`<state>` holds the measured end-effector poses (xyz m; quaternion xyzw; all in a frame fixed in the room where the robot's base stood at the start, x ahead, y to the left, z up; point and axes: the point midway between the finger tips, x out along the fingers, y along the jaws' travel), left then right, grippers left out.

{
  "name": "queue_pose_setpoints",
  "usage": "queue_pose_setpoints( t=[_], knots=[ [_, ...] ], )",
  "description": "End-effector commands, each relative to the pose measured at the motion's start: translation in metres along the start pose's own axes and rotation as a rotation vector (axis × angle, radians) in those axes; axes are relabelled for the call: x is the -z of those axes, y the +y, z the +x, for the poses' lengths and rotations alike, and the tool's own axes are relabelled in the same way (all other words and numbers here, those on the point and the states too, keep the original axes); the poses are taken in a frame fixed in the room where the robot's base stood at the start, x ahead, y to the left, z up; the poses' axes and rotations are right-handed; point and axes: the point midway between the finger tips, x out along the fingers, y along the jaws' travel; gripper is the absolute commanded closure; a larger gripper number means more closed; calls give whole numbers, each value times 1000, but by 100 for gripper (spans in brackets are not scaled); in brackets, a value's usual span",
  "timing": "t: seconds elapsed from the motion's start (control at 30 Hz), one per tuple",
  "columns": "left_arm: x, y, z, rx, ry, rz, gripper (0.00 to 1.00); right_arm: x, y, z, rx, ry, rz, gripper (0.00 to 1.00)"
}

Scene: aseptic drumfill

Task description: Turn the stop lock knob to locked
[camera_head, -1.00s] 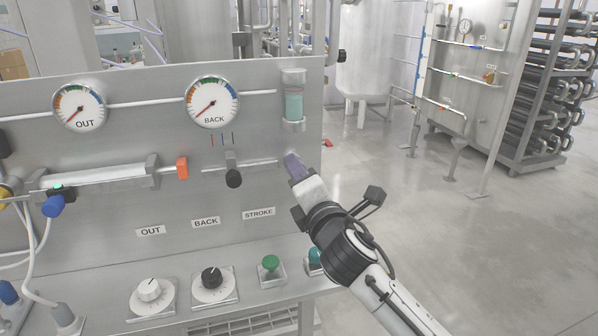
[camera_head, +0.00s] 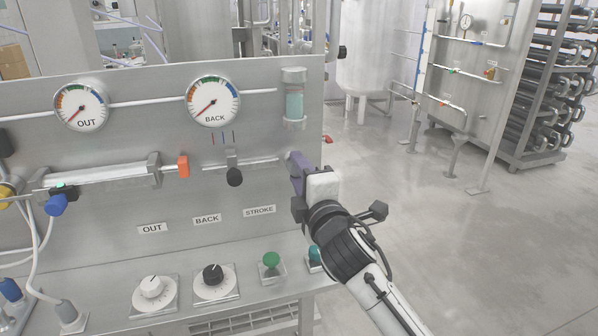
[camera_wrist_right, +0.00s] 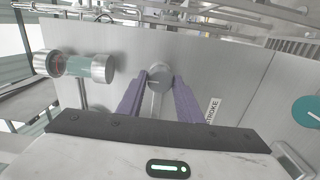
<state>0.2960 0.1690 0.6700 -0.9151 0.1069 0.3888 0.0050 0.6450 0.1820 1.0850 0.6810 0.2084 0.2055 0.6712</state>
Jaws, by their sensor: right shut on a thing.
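The stop lock knob is a small round grey metal knob with a pointer line on its face; it shows in the right wrist view (camera_wrist_right: 160,75), on the steel panel (camera_head: 110,215). My right gripper (camera_wrist_right: 160,88) has its two purple fingers on either side of the knob, shut on it. My left gripper is out of view.
The sight glass (camera_head: 294,100) is just above the gripper, and the STROKE label (camera_head: 259,211) is at its lower left. Green (camera_head: 270,260) and teal (camera_head: 315,255) buttons are on the ledge below. Open floor (camera_head: 450,240) lies to the right.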

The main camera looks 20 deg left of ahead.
Motion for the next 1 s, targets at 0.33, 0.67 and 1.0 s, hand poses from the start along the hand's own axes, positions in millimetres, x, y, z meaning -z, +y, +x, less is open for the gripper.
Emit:
queue_pose_setpoints(
  t=[0.33,0.67,1.0],
  knots=[
    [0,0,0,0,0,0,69,1,-2,0,3,1,4,54],
    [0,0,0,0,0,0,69,0,0,-1,1,0,1,49],
    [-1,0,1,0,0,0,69,0,-2,-37,1,0,2,49]
  ],
)
